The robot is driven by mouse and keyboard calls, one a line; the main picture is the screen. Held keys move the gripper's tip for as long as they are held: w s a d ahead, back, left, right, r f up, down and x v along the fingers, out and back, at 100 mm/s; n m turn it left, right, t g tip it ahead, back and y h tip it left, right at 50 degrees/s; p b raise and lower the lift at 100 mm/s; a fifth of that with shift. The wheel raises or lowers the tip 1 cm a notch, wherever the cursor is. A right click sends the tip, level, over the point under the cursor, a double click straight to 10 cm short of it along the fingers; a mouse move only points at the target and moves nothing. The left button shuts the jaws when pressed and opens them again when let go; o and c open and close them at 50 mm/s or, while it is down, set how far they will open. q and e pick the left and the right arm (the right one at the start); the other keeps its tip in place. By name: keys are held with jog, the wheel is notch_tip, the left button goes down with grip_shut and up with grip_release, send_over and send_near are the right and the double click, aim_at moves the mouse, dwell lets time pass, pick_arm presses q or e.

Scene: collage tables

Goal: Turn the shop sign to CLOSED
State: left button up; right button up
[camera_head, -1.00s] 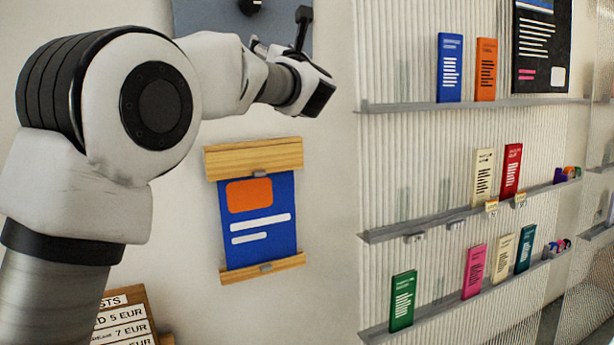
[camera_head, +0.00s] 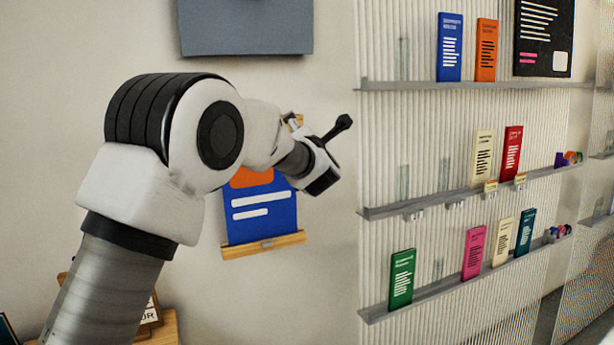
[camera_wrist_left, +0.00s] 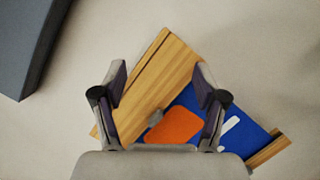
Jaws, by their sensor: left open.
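No sign with readable OPEN or CLOSED lettering shows. A blue poster (camera_head: 262,222) with an orange block and white bars hangs on the wall from a wooden top rail, above a wooden bottom rail (camera_head: 264,246). My left arm covers its upper part. The blue poster (camera_wrist_left: 255,140) and the wooden top rail (camera_wrist_left: 158,85) look tilted in the left wrist view. My left gripper (camera_head: 318,127) is in front of the poster's upper right. In the wrist view its fingers (camera_wrist_left: 160,72) are spread on either side of the top rail, with nothing visibly held. Contact cannot be told. My right gripper is out of view.
A grey panel (camera_head: 246,28) is on the wall above; its edge (camera_wrist_left: 25,45) shows in the wrist view. Ribbed shelving with a middle ledge (camera_head: 420,207) and several coloured booklets stands right. A wooden price board (camera_head: 152,312) is at lower left. Bare wall lies between poster and shelving.

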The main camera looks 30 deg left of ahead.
pick_arm(q)
notch_tip(320, 180, down, 10)
jog(key=d+m+h+b, duration=0.1)
jog(key=m, duration=0.2)
jog(key=shift+s+d+r+m+g+h, duration=0.15)
jog(key=shift+d+r+m+g+h, duration=0.15)
jog(key=shift+m, duration=0.1)
jog(key=shift+f, duration=0.1)
